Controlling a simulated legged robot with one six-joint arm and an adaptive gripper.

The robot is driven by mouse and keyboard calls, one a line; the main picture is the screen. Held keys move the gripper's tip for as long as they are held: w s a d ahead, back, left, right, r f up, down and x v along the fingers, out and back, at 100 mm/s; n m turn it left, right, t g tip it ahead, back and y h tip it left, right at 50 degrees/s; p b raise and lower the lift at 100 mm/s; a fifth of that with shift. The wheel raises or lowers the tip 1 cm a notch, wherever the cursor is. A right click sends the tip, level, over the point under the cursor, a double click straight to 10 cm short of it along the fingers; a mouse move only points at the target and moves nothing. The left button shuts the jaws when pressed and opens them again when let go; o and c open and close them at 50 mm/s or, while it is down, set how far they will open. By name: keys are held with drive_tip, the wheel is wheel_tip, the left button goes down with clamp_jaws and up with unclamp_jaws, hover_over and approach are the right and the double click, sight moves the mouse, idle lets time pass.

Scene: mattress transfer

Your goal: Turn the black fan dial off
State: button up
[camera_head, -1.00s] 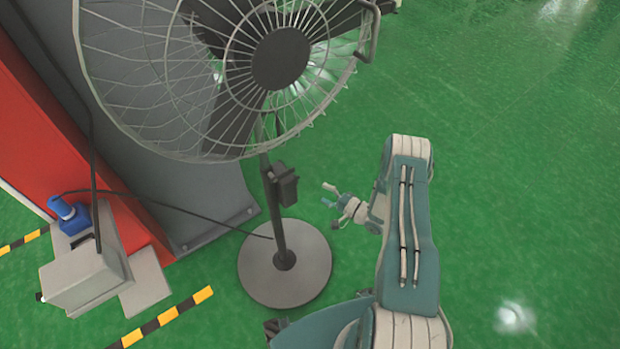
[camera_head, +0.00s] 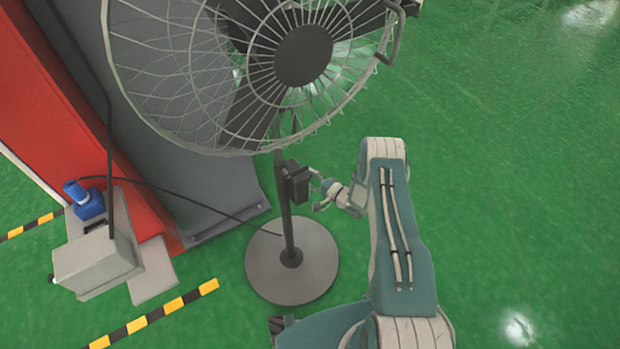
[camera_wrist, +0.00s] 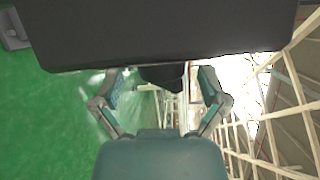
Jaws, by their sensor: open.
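The black control box (camera_head: 295,183) of the fan is mounted on its pole. My gripper (camera_head: 317,191) is just to the right of the box in the head view, with its fingers toward it. In the wrist view the box's dark body (camera_wrist: 160,30) fills the top. A dark knob, seemingly the fan dial (camera_wrist: 162,77), sticks out below it. My open gripper (camera_wrist: 159,84) has one finger on each side of the knob, with gaps visible on both sides. The dial's setting cannot be read, and the dial is not distinct in the head view.
The fan's wire cage (camera_head: 180,80) hangs above the box, close to my arm. Its round base (camera_head: 292,275) stands on the green floor. A grey box with a blue plug (camera_head: 85,200) and cable is at left. The floor at right is clear.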

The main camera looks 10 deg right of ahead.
drive_tip(key=shift+a, duration=0.15)
drive_tip(key=c, duration=1.2)
drive_tip(key=shift+o, duration=0.2)
drive_tip(key=shift+f+n+t+y, duration=0.2)
drive_tip(key=shift+n+t+y, duration=0.3)
drive_tip(key=shift+t+y, duration=0.35)
drive_tip(key=o, duration=1.2)
drive_tip(key=shift+f, duration=0.1)
drive_tip(key=shift+c, duration=0.2)
drive_tip(key=v, duration=1.2)
